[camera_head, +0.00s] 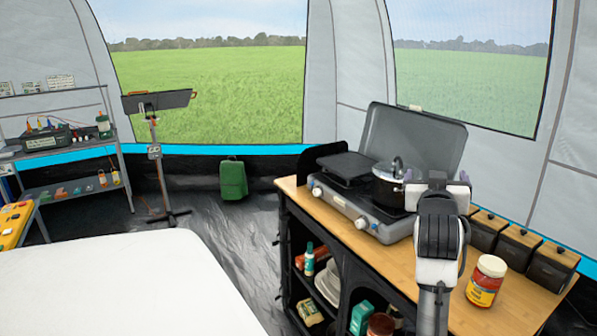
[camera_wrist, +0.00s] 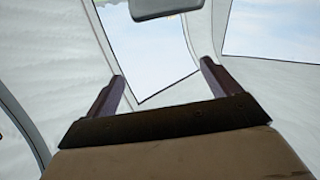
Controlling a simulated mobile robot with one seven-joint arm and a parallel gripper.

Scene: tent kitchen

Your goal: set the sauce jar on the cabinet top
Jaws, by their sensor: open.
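A jar with a pale lid and a red and yellow label, which looks like the sauce jar (camera_head: 486,281), stands upright on the wooden cabinet top (camera_head: 405,268) in the head view. It is right of my arm, near the front right. My gripper (camera_head: 437,178) is raised above the cabinet, in front of the stove, apart from the jar. In the wrist view my gripper (camera_wrist: 160,82) has its two fingers wide apart with nothing between them. That view points up at the tent wall and windows; no jar shows there.
A camping stove (camera_head: 350,207) with a lidded pot (camera_head: 388,188) takes the cabinet's back left. Several dark boxes (camera_head: 517,246) line the back right. Shelves below hold bottles, plates and a red container (camera_head: 380,325). A white surface (camera_head: 120,290) fills the lower left.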

